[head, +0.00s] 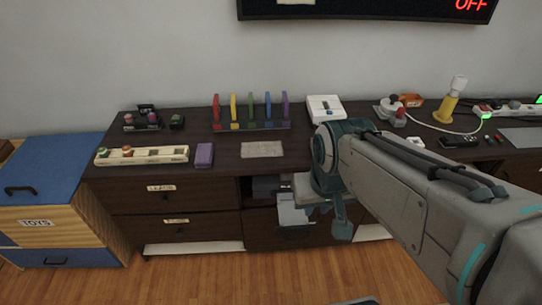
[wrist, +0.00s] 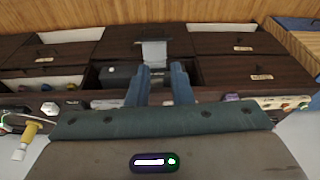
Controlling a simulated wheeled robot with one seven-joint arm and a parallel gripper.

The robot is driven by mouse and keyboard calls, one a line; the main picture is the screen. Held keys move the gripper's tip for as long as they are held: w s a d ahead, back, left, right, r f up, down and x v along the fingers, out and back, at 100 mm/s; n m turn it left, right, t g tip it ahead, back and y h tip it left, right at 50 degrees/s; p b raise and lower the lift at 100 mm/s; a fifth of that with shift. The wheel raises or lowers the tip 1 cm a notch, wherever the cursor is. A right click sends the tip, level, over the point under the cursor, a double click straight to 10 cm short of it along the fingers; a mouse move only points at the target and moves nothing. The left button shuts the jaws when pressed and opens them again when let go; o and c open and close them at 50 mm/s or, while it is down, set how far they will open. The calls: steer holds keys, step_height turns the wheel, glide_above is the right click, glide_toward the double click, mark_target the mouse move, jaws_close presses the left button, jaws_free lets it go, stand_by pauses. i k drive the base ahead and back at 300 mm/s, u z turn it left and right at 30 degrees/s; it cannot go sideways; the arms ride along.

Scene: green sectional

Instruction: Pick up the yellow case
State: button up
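The yellow case (head: 234,108) is a thin upright slab. It stands in a dark rack (head: 252,127) on the dark dresser, between a red case (head: 217,108) and a green case (head: 251,107). I cannot make it out in the wrist view. My gripper (head: 325,222) hangs in front of the dresser, below the top's height in the picture and right of the yellow case, well apart from it. In the wrist view its two fingers (wrist: 162,68) stand apart with a gap and nothing between them.
Blue (head: 268,106) and purple (head: 285,106) cases share the rack. A purple box (head: 204,155), a cream tray (head: 141,155) and a grey mat (head: 262,149) lie in front. A white box (head: 325,108) and a yellow lamp-like object (head: 446,108) stand to the right. Some drawers are open.

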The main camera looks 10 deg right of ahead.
mark_target(233, 100)
steer(key=u, duration=0.4)
steer(key=i, duration=1.05)
steer(key=z, duration=0.2)
